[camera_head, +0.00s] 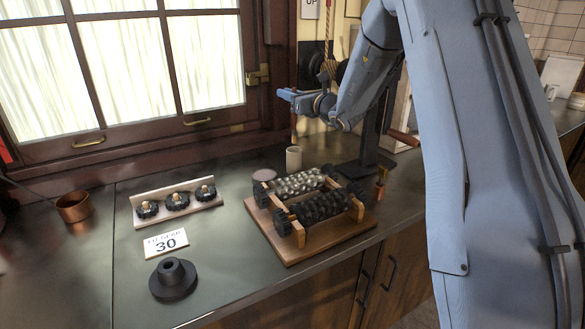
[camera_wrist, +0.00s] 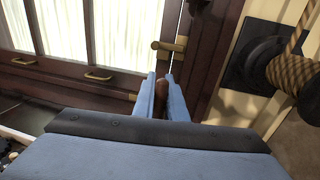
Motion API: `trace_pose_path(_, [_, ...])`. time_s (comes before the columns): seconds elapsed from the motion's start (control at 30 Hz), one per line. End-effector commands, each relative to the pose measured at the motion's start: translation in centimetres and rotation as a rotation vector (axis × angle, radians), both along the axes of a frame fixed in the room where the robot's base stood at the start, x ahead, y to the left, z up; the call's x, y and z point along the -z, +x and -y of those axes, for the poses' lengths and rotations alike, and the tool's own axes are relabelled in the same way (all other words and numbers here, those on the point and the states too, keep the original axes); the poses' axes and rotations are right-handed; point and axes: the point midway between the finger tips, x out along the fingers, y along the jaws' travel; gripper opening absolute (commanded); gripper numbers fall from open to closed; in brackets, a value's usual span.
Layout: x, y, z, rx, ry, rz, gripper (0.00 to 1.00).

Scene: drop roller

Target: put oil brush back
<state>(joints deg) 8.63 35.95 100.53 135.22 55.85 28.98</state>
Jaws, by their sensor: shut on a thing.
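My gripper (camera_head: 288,96) is shut on the oil brush (camera_head: 294,128), a thin brown stick that hangs upright below the fingers. In the wrist view, the brush's brown end (camera_wrist: 162,87) shows between the two blue fingers (camera_wrist: 162,95). A small off-white cup (camera_head: 293,159) stands on the counter directly below the brush in the head view. The brush's lower end meets the cup's rim in the picture; I cannot tell whether it is inside, above or behind the cup. The bristles are not clearly visible.
A roller rig (camera_head: 305,240) on a wooden board stands in front of the cup. A pinkish disc (camera_head: 264,175) lies left of it. A rack of knobs (camera_head: 177,204), a "30" card (camera_head: 166,242), a black hub (camera_head: 173,280) and a copper pot (camera_head: 73,207) stand further left. The window frame is behind.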

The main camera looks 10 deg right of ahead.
Motion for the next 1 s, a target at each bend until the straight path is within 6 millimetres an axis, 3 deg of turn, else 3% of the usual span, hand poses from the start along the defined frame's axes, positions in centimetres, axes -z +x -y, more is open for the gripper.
trace_pose_path(0.3, [4.9, 0.0, 0.0, 0.0, 0.001, -0.002, 0.0])
trace_pose_path(0.53, [6.5, 0.0, 0.0, 0.0, 0.0, -0.001, 0.0])
trace_pose_path(0.73, [9.3, 0.0, 0.0, 0.0, 0.001, -0.003, 0.0])
trace_pose_path(1.0, [9.9, 0.0, 0.0, 0.0, 0.0, 0.001, 0.0])
